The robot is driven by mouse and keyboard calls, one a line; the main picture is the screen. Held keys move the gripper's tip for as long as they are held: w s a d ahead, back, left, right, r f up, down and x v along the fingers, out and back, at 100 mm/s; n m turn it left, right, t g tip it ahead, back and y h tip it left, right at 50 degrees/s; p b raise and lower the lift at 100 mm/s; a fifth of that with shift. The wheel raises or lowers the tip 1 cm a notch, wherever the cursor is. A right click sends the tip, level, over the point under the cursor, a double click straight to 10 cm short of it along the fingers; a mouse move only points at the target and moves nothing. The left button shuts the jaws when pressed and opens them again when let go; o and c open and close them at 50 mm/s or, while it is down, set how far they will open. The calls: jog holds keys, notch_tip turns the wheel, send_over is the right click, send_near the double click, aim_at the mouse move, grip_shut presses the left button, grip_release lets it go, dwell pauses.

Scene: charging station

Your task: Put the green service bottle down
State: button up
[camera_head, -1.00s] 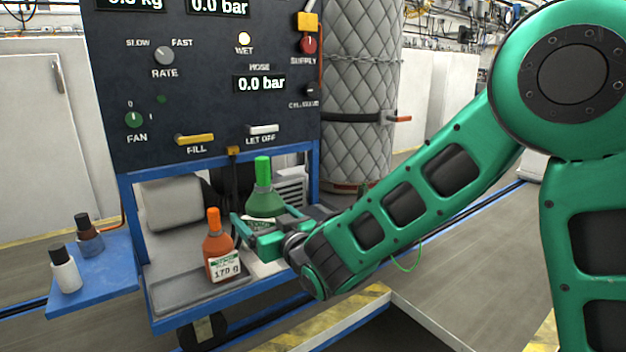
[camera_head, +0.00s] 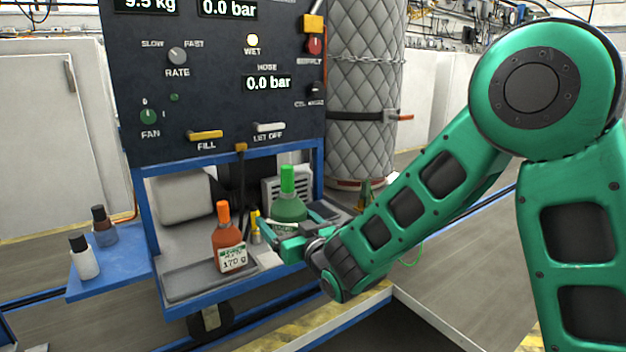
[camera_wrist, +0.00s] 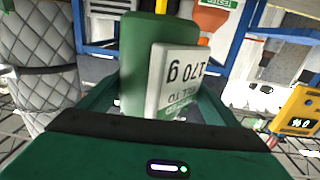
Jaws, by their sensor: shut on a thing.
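The green service bottle (camera_head: 289,207) with a bright green cap is upright at the right part of the station's lower shelf (camera_head: 186,282). My gripper (camera_head: 281,236) is shut on its body from the front right. In the wrist view the green bottle (camera_wrist: 136,60) fills the space between my fingers, with its "170 g" label (camera_wrist: 180,78) upside down. I cannot tell whether its base touches the shelf, as my gripper hides it.
An orange bottle (camera_head: 227,243) labelled 170 g stands just left of my gripper. A white bottle (camera_head: 84,259) and a dark-capped bottle (camera_head: 103,228) stand on the blue side shelf (camera_head: 130,268). The control panel (camera_head: 215,85) rises behind. A quilted cylinder (camera_head: 362,75) stands at the right.

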jog(key=w+d+f+m+t+h, duration=0.1)
jog(key=w+d+f+m+h, duration=0.15)
jog(key=d+f, duration=0.55)
jog(key=w+d+f+m+t+h, duration=0.15)
jog(key=w+d+f, duration=0.35)
jog(key=d, duration=0.6)
jog(key=s+d+f+m+h, duration=0.1)
jog(key=s+d+f+h, duration=0.1)
jog(key=d+f, duration=0.4)
jog(key=s+d+f+m+h, duration=0.1)
jog(key=d+f+h, duration=0.2)
jog(key=d, duration=0.9)
notch_tip(320, 180, down, 4)
jog(key=shift+s+r, duration=0.15)
jog(key=shift+s, duration=0.25)
